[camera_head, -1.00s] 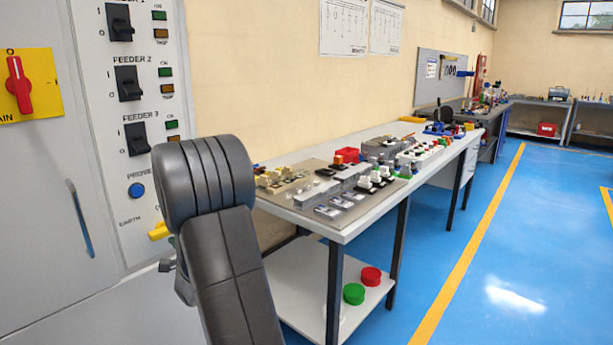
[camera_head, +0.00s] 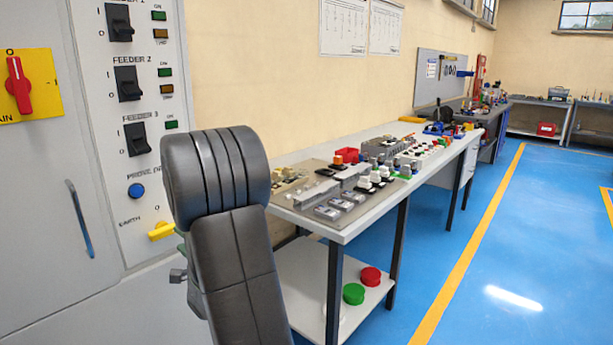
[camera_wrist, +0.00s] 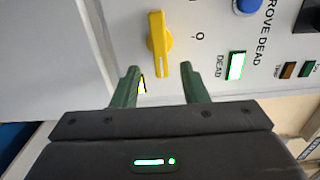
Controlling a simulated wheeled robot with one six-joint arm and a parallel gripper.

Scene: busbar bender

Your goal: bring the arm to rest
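My arm (camera_head: 235,250) rises in the middle of the head view, in front of the panel's right edge and the near end of the bench. In the wrist view my gripper (camera_wrist: 160,88) is open, its two green fingers apart with nothing between them. The yellow earth switch handle (camera_wrist: 158,45) is just beyond the fingertips, apart from them. It also shows in the head view (camera_head: 162,231), left of my arm. Most of my gripper is hidden behind the arm in the head view.
The grey panel (camera_head: 60,170) carries a red main switch (camera_head: 19,85), black feeder switches and a blue button (camera_head: 136,191). The "DEAD" lamp (camera_wrist: 236,66) glows green. A bench (camera_head: 345,234) with many parts stands right of my arm. The blue floor (camera_head: 540,240) is clear.

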